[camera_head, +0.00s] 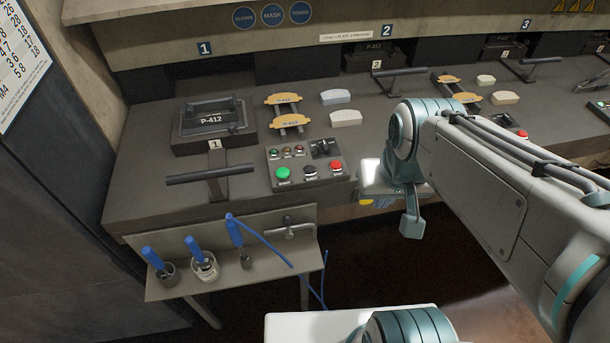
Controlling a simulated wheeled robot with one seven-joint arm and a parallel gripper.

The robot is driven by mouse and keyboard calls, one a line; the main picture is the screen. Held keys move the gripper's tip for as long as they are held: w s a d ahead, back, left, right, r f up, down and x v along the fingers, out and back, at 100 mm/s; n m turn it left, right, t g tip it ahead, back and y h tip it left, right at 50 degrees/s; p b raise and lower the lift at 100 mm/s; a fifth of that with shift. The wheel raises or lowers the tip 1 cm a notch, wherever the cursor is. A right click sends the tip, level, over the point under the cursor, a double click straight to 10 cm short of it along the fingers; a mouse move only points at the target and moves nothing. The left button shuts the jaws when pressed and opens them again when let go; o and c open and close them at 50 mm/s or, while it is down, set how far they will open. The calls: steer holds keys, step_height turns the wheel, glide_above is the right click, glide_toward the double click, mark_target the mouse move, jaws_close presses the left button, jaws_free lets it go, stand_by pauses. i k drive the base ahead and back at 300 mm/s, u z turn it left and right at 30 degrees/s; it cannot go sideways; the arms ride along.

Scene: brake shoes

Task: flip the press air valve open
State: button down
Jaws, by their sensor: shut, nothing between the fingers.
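A small grey metal pipe fitting with a short handle (289,228), which looks like the air valve, is on the front of the bench above the low shelf. It is too small to tell which way its handle is turned. My gripper (412,226) hangs off the bench's front edge, right of the control box and of the fitting, apart from both. It is shut and empty. My own wrist hides part of the bench front behind it.
The control box (307,166) carries coloured buttons and a black switch. The low shelf (222,275) holds blue-handled tools in pots. A blue hose (268,245) loops by the fitting. Dark floor lies open below my gripper.

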mark_target(287, 220)
steer(key=k, duration=0.7)
steer(key=u, duration=0.85)
steer(key=i, duration=0.5)
